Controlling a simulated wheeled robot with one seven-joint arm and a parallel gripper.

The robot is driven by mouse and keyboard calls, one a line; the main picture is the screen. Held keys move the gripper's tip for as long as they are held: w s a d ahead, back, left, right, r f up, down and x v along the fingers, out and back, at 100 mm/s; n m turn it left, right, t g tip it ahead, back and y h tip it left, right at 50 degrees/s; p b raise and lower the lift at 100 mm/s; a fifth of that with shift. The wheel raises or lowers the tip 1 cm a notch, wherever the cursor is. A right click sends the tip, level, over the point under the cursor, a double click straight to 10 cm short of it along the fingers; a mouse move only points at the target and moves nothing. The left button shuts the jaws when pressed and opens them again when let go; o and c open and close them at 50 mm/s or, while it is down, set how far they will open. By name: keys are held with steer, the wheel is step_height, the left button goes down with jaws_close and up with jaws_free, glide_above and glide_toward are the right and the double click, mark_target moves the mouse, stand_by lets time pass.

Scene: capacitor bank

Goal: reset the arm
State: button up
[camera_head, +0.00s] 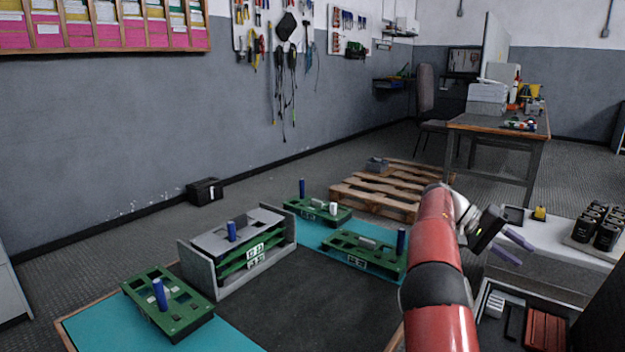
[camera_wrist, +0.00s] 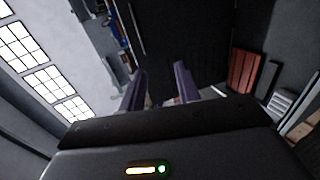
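My red and black arm (camera_head: 437,255) reaches up at the right of the head view. My gripper (camera_head: 513,247) is at its end, above the side bench, with its purple fingers pointing right. In the wrist view my gripper (camera_wrist: 160,85) shows its two fingers apart with nothing between them. It is clear of the boards and the rack. A grey rack (camera_head: 212,257) holding stacked green boards stands on the mat, with a blue capacitor (camera_head: 231,231) upright on top.
Green boards stand at the left (camera_head: 180,310), back (camera_head: 325,212) and right (camera_head: 365,258) of the table, each with a blue capacitor. The dark middle mat (camera_head: 310,305) is clear. Black parts (camera_head: 600,228) sit on the white bench (camera_head: 560,240). A red-slatted bin (camera_head: 545,328) is below.

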steer(key=s+a+r+n+t+y, duration=0.2)
steer(key=s+a+n+t+y, duration=0.5)
steer(key=s+a, duration=0.95)
steer(key=s+a+f+t+y, duration=0.2)
steer(key=s+a+f+t, duration=0.1)
steer(key=s+a, duration=0.3)
steer(key=s+a+f+t+y, duration=0.1)
steer(key=s+a+f+t, duration=0.2)
steer(key=s+a, duration=0.4)
steer(key=shift+s+a+f+t+y, duration=0.15)
steer(key=shift+s+a+t+y, duration=0.2)
steer(key=shift+s, duration=0.35)
steer(key=shift+d, duration=0.15)
